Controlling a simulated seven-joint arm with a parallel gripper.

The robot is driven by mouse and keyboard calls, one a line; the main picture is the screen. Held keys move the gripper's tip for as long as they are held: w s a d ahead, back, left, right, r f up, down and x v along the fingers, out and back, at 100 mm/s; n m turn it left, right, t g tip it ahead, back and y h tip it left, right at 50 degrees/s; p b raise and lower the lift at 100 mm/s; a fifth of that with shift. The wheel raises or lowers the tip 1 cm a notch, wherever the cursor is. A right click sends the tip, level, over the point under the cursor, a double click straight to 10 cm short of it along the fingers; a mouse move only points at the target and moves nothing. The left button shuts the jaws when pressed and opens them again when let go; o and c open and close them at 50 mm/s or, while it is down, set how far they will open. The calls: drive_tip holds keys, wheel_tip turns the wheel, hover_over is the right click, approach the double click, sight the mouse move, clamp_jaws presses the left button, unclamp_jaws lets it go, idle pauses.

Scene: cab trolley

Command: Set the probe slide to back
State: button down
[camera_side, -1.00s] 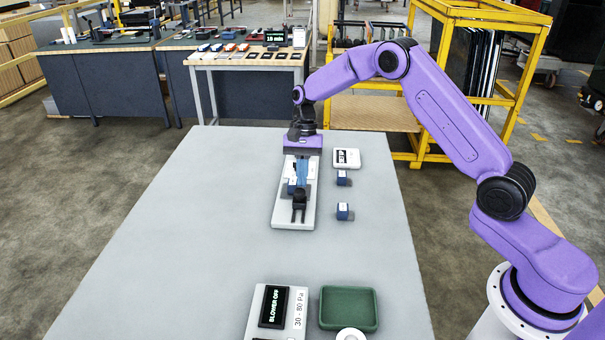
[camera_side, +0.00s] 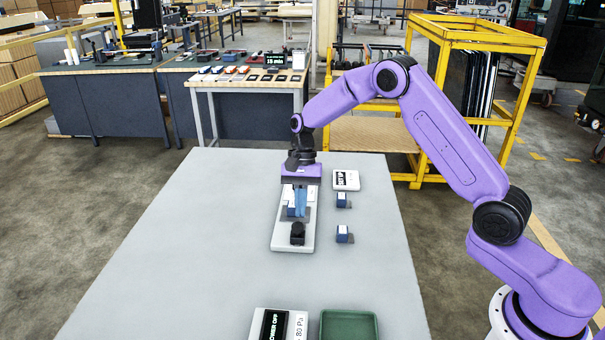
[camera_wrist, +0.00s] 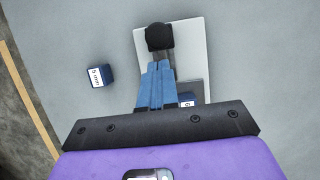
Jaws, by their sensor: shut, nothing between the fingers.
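The probe slide shows as a black round knob (camera_side: 298,229) on a pale base plate (camera_side: 279,243), near the plate's end closest to the side camera. In the wrist view the knob (camera_wrist: 159,37) is at the top of the plate (camera_wrist: 196,50), with a dark rail just below it. My gripper (camera_side: 299,212) is low over the plate, behind the knob as the side camera sees it. In the wrist view its blue fingers (camera_wrist: 160,66) are together and empty, their tips close to the knob. I cannot tell whether they touch it. The fingers hide part of the rail.
Two small blue labelled blocks (camera_side: 342,200) (camera_side: 344,235) stand right of the plate, with a white labelled tile (camera_side: 346,180) behind them. A display panel (camera_side: 264,327) and a green tray (camera_side: 349,326) are at the near edge. The left of the table (camera_side: 180,255) is clear.

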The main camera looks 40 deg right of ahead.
drive_tip(key=shift+w+d, duration=1.05)
drive_tip(key=v, duration=1)
drive_tip(key=shift+s+a, duration=0.15)
drive_tip(key=shift+s, duration=0.05)
